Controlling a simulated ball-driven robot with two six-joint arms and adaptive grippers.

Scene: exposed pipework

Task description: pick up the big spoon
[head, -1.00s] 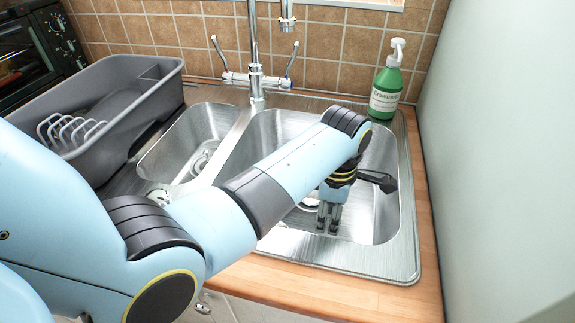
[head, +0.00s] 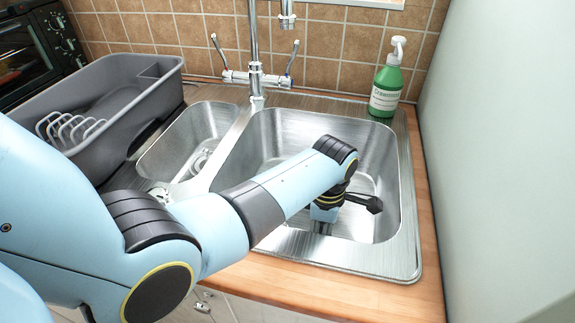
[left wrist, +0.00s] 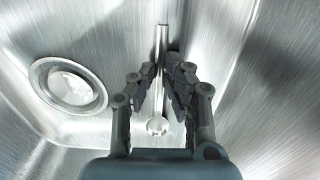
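The big spoon (left wrist: 161,45) lies on the sink bottom in the left wrist view, a slim metal handle running up the picture with a small rounded end (left wrist: 157,125) nearer my gripper. My left gripper (left wrist: 162,75) is over it, its two dark fingers apart on either side of the handle. I cannot tell whether they touch it. In the head view my left gripper (head: 322,227) points down inside the right sink basin (head: 262,150), and its fingertips and the spoon are hidden there. My right gripper is in neither view.
A round drain (left wrist: 70,86) lies left of the spoon. The basin walls stand close around my gripper.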

